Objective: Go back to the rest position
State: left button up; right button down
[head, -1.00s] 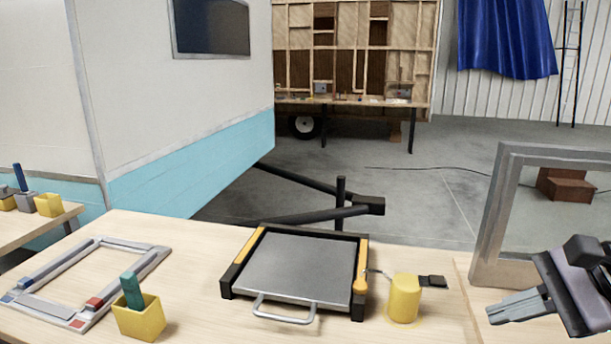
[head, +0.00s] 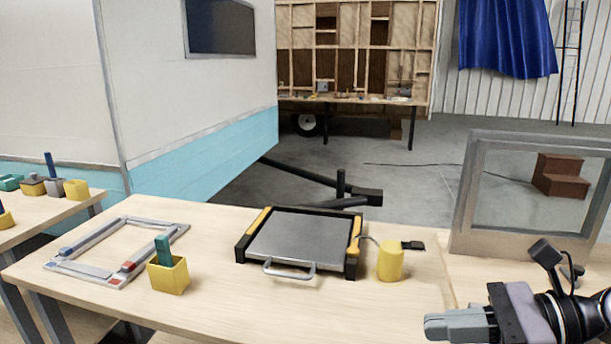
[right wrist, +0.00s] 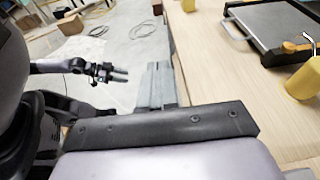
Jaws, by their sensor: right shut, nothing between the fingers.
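My right gripper (head: 440,326) is at the lower right of the head view, in front of the table's near right part. Its fingers are together with nothing between them, and they point left. In the right wrist view the closed fingers (right wrist: 155,85) lie beside the table's edge, over the floor. My left gripper does not show in the head view. In the right wrist view another gripper (right wrist: 112,73) on a dark arm shows at the left, apparently my left one; it is too small to tell how its jaws stand.
The wooden table (head: 215,312) carries a grey-topped griddle-like device (head: 300,238), a yellow cylinder (head: 390,261), a rectangular frame (head: 95,268) and a yellow cup (head: 168,277) with a teal item. A large upright framed pane (head: 462,215) stands at right. A side table (head: 80,212) is at left.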

notch_tip(320, 180, down, 20)
jog(key=s+d+n+t+h+p, duration=0.2)
jog(key=n+t+h, duration=0.85)
jog(key=n, duration=2.15)
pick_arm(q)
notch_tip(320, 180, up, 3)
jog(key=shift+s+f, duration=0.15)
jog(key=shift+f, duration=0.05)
pick_arm(e)
jog(key=s+f+m+g+h, duration=0.1)
jog(key=s+f+m+g, duration=0.3)
jog(key=s+f+m, duration=0.4)
notch_tip(320, 180, down, 4)
jog(key=shift+s+r+m, duration=0.1)
jog(key=shift+s+m, duration=0.3)
jog(key=shift+s, duration=0.45)
